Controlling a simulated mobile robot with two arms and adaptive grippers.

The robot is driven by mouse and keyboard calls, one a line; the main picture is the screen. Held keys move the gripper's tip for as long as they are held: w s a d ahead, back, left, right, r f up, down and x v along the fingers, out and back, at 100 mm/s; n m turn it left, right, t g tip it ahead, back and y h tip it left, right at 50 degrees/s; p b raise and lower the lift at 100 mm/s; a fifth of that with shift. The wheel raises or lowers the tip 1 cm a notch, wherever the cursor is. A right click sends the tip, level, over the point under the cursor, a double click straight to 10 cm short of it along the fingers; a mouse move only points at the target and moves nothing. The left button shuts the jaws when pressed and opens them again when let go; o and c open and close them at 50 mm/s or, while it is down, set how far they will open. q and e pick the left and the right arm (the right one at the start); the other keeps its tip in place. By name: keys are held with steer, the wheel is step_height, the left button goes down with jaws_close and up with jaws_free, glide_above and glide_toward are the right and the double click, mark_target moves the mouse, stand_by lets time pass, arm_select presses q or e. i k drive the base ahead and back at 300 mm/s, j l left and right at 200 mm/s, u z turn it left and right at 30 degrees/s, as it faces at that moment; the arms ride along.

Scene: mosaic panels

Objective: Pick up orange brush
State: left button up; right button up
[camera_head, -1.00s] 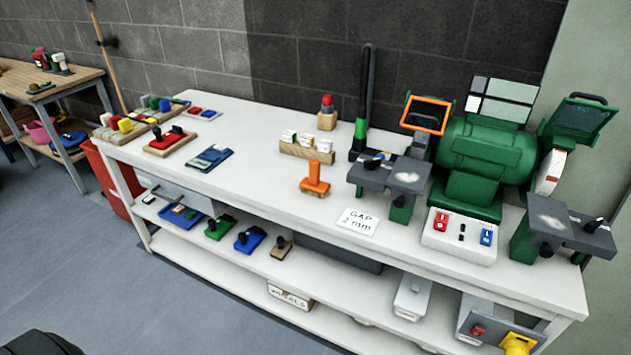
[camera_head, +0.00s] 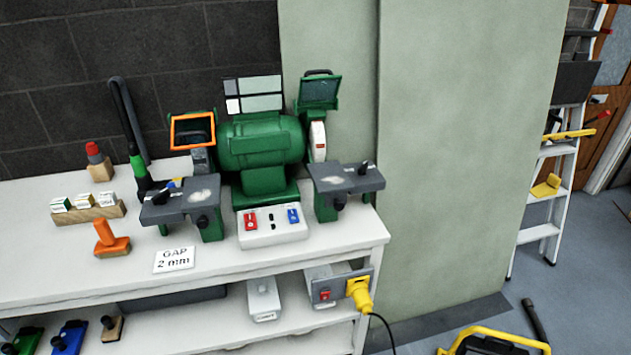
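The orange brush (camera_head: 111,240) stands on the white workbench (camera_head: 215,262) at the left of the head view. It has an upright orange handle on a wide orange base. It sits in front of a wooden block with labelled white pieces and left of the "GAP 2 mm" card. Nothing touches it. Neither of my grippers shows in this view.
A green bench grinder (camera_head: 262,150) with dark grey rests stands right of the brush. The "GAP 2 mm" card (camera_head: 174,259) lies between. A yellow plug (camera_head: 360,293) hangs at the bench's right end. A stepladder (camera_head: 545,232) stands at the far right, with grey floor before it.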

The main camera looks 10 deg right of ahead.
mark_target(108, 246)
steer(key=i+j, duration=0.35)
steer(key=j, duration=0.15)
steer(key=i+j, duration=0.4)
steer(key=j+u, duration=0.05)
steer(key=j, duration=0.1)
